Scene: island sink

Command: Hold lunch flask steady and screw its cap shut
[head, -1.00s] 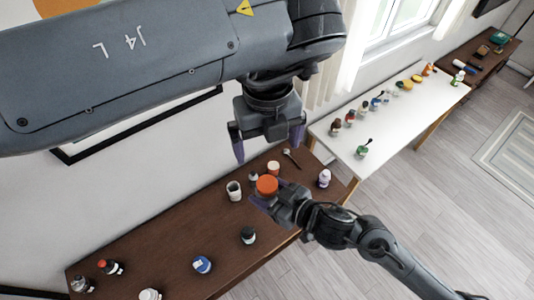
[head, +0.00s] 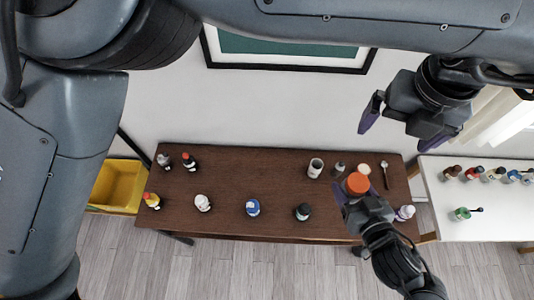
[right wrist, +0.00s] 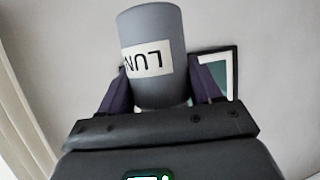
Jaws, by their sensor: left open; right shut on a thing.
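The lunch flask is a grey cylinder with a white label reading "LUN" upside down; it shows in the right wrist view (right wrist: 160,85). My right gripper (right wrist: 155,88) is shut on it, one finger on each side. In the head view, the right gripper (head: 354,198) is over the right end of the brown table. An orange cap (head: 357,183) shows from above at the flask; the flask body is mostly hidden there. I cannot tell how tightly the cap sits. My left gripper (head: 402,128) is open and empty, above and to the right of the cap, apart from it.
A white table (head: 495,215) stands right; a yellow bin (head: 120,186) stands left.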

